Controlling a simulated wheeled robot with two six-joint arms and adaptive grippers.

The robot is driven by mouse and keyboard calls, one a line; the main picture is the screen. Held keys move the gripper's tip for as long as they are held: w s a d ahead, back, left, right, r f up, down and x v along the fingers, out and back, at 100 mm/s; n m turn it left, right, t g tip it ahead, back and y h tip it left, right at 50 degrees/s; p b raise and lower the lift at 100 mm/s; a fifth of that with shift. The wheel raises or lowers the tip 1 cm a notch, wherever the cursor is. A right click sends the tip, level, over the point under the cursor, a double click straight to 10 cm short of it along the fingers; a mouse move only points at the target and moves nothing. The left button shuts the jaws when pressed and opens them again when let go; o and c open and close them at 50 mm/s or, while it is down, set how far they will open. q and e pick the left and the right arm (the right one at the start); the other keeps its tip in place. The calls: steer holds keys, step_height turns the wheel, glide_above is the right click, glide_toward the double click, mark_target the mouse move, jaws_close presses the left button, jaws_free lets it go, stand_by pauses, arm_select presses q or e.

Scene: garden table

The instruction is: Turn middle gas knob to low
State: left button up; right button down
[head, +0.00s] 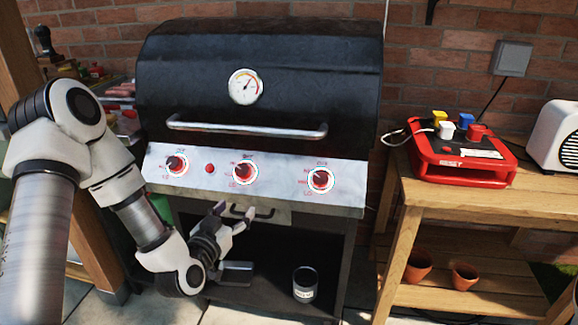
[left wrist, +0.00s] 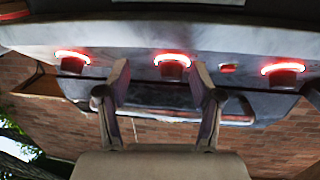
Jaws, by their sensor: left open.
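The middle gas knob (head: 244,173) is red and dark with a pale ring, on the grill's silver control panel (head: 269,170). Marks are printed above, left and lower left of it; I cannot tell which its pointer faces. The left knob (head: 177,165) and right knob (head: 320,180) flank it. My left gripper (head: 234,214) is open and empty, just below the middle knob and apart from it. In the left wrist view, which looks upside down, the middle knob (left wrist: 172,66) has a glowing red ring and appears between and beyond the fingertips (left wrist: 160,78). My right gripper is out of view.
A small red button (head: 210,168) sits between the left and middle knobs. A handle (head: 250,212) lies below the panel, behind the gripper. The closed black lid (head: 300,70) has a long bar handle (head: 247,128). A wooden side table (head: 400,215) stands at right with a red box (head: 460,165).

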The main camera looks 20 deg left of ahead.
arm_select(q)
steer(key=n+t, duration=0.1)
glide_toward(240, 172)
steer(key=w, duration=0.2)
steer(key=shift+y, duration=0.3)
steer(key=w, duration=0.5)
steer(key=w+a, duration=0.1)
steer(key=w, duration=0.1)
steer(key=shift+w, duration=0.4)
steer(key=c, duration=1.1)
